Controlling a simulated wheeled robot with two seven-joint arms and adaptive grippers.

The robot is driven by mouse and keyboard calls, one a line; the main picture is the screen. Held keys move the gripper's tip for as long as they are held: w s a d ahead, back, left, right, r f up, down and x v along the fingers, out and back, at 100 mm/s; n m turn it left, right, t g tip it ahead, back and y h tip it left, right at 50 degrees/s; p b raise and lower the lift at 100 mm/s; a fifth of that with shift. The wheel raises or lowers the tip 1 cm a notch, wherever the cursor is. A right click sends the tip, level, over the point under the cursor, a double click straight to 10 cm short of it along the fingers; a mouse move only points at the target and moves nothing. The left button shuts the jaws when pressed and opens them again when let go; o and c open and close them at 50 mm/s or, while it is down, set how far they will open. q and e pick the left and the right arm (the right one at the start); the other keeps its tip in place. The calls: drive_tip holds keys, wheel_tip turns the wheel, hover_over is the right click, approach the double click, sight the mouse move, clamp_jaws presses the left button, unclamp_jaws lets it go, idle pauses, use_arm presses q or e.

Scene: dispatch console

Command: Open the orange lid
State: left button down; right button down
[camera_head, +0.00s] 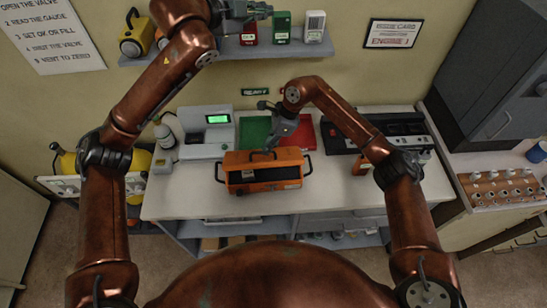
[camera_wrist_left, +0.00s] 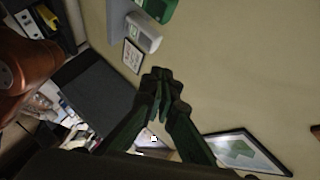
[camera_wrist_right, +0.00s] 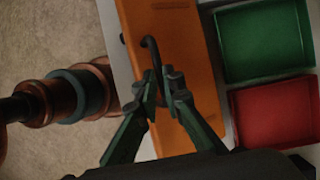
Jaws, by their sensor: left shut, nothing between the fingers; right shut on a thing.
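The orange case (camera_head: 236,160) with its orange lid (camera_wrist_right: 190,55) sits on the white counter, below the trays in the head view. The lid looks down on the case. A dark curved handle (camera_wrist_right: 151,48) stands on the lid in the right wrist view. My right gripper (camera_head: 271,147) is above the lid's back part, its fingers (camera_wrist_right: 160,82) shut on the handle and hiding part of it. My left gripper (camera_head: 268,10) is high near the wall shelf, far from the case. Its fingers (camera_wrist_left: 158,82) are shut and empty.
A green tray (camera_head: 250,128) and a red tray (camera_head: 306,131) lie behind the case. A white device with a green screen (camera_head: 206,145) stands left, a black console (camera_head: 400,128) right. A wall shelf (camera_head: 230,48) holds several small boxes near my left arm.

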use_arm(q)
drive_tip(key=s+d+f+m+g+y, duration=0.1)
drive_tip(key=s+d+f+m+g, duration=0.1)
drive_tip(key=s+d+f+m, duration=0.45)
drive_tip(key=s+d+f+m+g+y, duration=0.15)
drive_tip(key=s+d+f, duration=0.3)
drive_tip(key=s, duration=0.45)
use_arm(e)
drive_tip(key=shift+d, duration=0.1)
use_arm(q)
drive_tip(key=m+y, duration=0.6)
drive_tip(key=y, duration=0.1)
approach(274, 162)
drive_tip(key=shift+t, duration=0.35)
drive_tip(key=x, duration=0.7)
drive_tip(key=shift+w+r, duration=0.4)
drive_tip(key=shift+w+f, duration=0.35)
drive_tip(key=shift+f, duration=0.05)
